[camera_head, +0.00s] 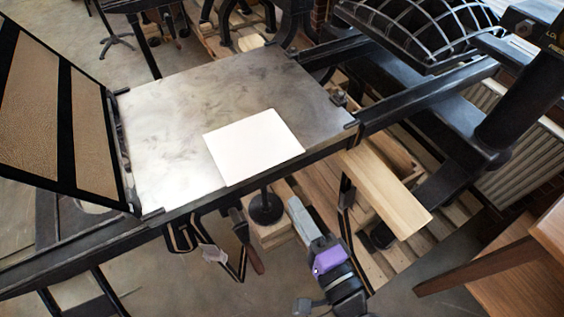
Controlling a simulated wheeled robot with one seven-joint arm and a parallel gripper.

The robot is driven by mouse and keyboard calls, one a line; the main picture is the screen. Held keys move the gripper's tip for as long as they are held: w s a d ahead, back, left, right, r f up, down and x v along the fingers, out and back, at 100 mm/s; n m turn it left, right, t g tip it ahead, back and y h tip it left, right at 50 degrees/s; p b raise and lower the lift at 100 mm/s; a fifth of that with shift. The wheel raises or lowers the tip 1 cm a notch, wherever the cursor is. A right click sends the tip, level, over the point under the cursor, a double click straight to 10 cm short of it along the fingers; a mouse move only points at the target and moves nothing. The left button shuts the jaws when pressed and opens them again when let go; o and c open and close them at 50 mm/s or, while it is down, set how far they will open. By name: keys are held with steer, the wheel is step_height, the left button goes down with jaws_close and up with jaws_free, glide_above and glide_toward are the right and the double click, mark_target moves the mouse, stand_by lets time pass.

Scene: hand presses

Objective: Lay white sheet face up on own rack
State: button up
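A white sheet (253,147) lies flat on the grey metal bed (165,110) of a hand press, near the bed's front edge. Its upper side is blank as far as I can see; whether that is its face I cannot tell. My gripper (294,204) is at the end of my grey and purple arm, in front of the bed and below the sheet in the picture. It looks apart from the sheet. Its fingers are too small and foreshortened to tell open from shut. I cannot make out for certain which thing is the sheet's rack.
A hinged frame with tan panels (85,130) stands raised at the bed's left. Black rails (430,97) run off right towards heavy dark press parts. A pale wooden board (385,190) juts out right of my arm. A brown wooden table (520,260) stands at lower right.

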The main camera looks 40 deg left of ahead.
mark_target(269, 162)
steer(key=shift+y, duration=0.3)
steer(key=shift+s+r+x, duration=0.15)
steer(key=shift+x, duration=1.75)
steer(key=shift+s+r+x, duration=0.1)
steer(key=shift+r+x, duration=0.1)
steer(key=shift+x, duration=1.7)
steer(key=shift+s+r+x, duration=0.15)
steer(key=shift+x, duration=1.7)
steer(key=shift+a, duration=0.2)
jaws_close()
step_height(269, 162, up, 3)
steer(key=p, duration=0.3)
steer(key=shift+r, duration=0.2)
steer(key=shift+f, duration=0.15)
steer(key=shift+d, duration=0.1)
steer(key=s+d+r+p, duration=0.1)
steer(key=s+d+r, duration=0.1)
steer(key=d, duration=0.4)
steer(key=shift+s+d+r+p, duration=0.2)
steer(key=shift+s+r+p, duration=0.2)
steer(key=shift+r, duration=0.1)
